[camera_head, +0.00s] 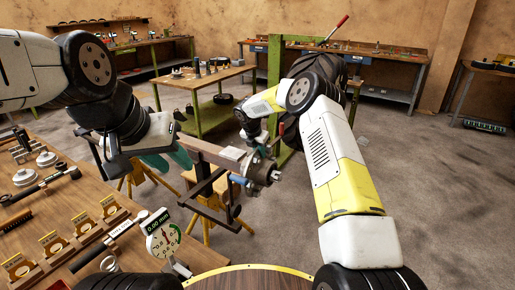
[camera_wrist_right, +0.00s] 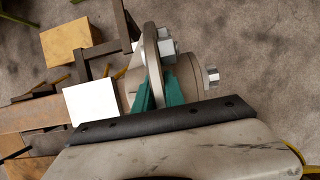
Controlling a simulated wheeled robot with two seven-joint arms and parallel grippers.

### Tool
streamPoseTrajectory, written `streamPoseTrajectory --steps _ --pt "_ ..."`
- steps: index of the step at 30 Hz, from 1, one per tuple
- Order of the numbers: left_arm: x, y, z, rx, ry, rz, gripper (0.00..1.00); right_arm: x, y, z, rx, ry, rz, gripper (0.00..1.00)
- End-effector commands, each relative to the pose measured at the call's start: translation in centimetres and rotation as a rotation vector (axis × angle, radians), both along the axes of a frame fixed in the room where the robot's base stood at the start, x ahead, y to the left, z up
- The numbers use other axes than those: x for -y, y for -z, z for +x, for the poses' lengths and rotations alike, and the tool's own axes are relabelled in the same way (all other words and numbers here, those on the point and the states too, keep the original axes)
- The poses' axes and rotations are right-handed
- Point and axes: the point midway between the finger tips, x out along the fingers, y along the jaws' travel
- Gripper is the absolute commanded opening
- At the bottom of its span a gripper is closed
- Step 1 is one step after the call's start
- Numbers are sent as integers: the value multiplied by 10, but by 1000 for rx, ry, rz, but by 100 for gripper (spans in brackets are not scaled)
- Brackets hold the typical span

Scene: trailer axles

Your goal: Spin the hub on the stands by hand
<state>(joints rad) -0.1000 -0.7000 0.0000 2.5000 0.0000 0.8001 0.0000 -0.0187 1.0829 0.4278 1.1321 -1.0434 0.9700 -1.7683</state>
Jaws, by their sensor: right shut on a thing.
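The hub (camera_head: 262,170) sits at the near right end of a brown axle beam (camera_head: 205,151), which rests on yellow-legged stands (camera_head: 138,177). My right gripper (camera_wrist_right: 158,90) reaches down to the hub from behind. In the right wrist view its teal fingers are on either side of the hub's grey flange (camera_wrist_right: 151,50), shut on its rim. A silver end piece (camera_wrist_right: 211,77) sticks out to the right. My left gripper (camera_head: 168,158) hangs near the beam's far end, its teal fingers apart and apparently empty. Its wrist hides part of the beam's surroundings.
A wooden bench (camera_head: 60,205) with a dial gauge (camera_head: 161,236) and tools fills the left front. A green-legged table (camera_head: 205,80) stands behind.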

Motion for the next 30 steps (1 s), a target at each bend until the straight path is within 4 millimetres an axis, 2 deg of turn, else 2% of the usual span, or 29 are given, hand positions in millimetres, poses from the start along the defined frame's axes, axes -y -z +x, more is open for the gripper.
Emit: streamPoseTrajectory --steps 30 --pt "0 0 0 0 0 0 36 -4 0 -4 33 -4 -24 0"
